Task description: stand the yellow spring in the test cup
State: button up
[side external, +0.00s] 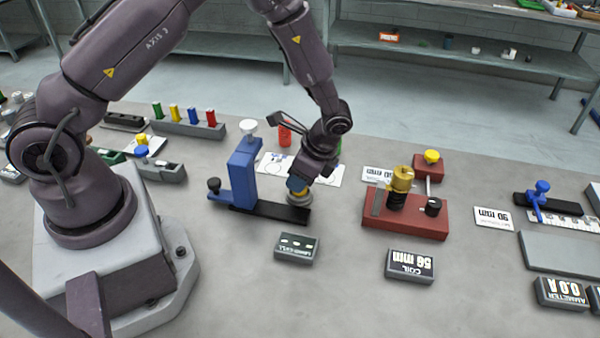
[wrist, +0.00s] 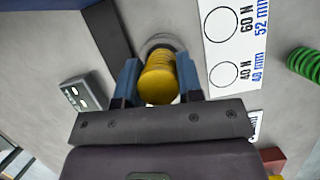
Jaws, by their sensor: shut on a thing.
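My gripper (wrist: 157,85) is shut on the yellow spring (wrist: 157,80), with one blue finger on each side of it. The spring's far end overlaps the grey round test cup (wrist: 160,38) in the wrist view. In the side external view my gripper (side external: 298,188) is low over the black base arm of the blue stand (side external: 243,172), right at the cup.
The blue stand's column rises left of my gripper. A small display box (side external: 297,248) lies in front. A red fixture (side external: 405,212) with a brass-coloured piece stands to the right. A printed card (wrist: 235,45) and a green spring (wrist: 305,65) lie nearby. A red spring (side external: 285,132) stands behind.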

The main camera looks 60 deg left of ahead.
jog(key=shift+f, duration=0.45)
jog(key=o, duration=1.5)
jog(key=shift+r, duration=3.5)
